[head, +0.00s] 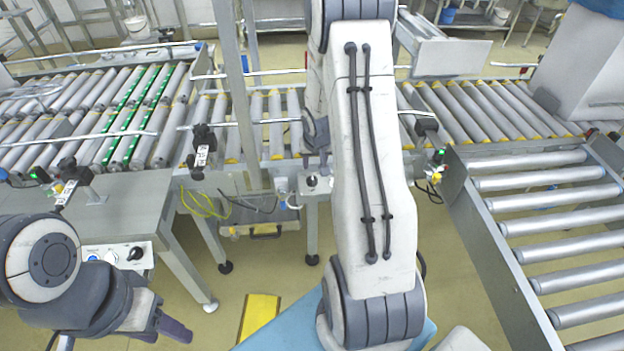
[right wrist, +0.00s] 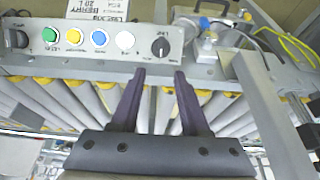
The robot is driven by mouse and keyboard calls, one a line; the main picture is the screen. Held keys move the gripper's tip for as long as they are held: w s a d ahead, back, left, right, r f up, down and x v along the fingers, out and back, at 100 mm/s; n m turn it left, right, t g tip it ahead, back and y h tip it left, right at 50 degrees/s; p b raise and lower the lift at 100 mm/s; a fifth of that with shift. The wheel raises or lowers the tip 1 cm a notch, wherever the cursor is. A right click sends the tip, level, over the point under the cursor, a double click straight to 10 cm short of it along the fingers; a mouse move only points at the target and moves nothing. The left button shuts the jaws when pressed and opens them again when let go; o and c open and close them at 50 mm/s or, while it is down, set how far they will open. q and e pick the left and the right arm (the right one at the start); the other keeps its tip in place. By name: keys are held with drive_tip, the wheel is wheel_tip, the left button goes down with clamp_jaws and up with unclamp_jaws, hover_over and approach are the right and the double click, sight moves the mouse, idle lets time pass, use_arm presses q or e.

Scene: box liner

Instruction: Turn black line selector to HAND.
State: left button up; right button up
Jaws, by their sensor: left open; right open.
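A grey control panel (right wrist: 75,48) shows in the right wrist view with a black rotary selector (right wrist: 159,46) at its right end and another black knob (right wrist: 16,40) at its left end. The lettering beside the right-end selector is too small to read surely. My right gripper (right wrist: 160,74) is open and empty, its two dark fingertips just short of that selector, with a gap between. In the head view, my right gripper (head: 317,165) hangs over a small panel with a black knob (head: 312,181), largely hidden by my arm. My left gripper (head: 165,328) is open and empty at the lower left.
Green (right wrist: 49,34), yellow (right wrist: 74,37), blue (right wrist: 99,38) and white (right wrist: 125,40) buttons sit between the knobs. Another panel with a black knob (head: 134,253) is near my left arm. Roller conveyors (head: 540,190) and a steel post (head: 232,80) stand close by.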

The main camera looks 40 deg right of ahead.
sight(312, 177)
drive_tip(key=b+x, duration=0.4)
drive_tip(key=x, duration=0.5)
drive_tip(key=shift+w+f, duration=0.1)
drive_tip(key=shift+f, duration=0.2)
clamp_jaws()
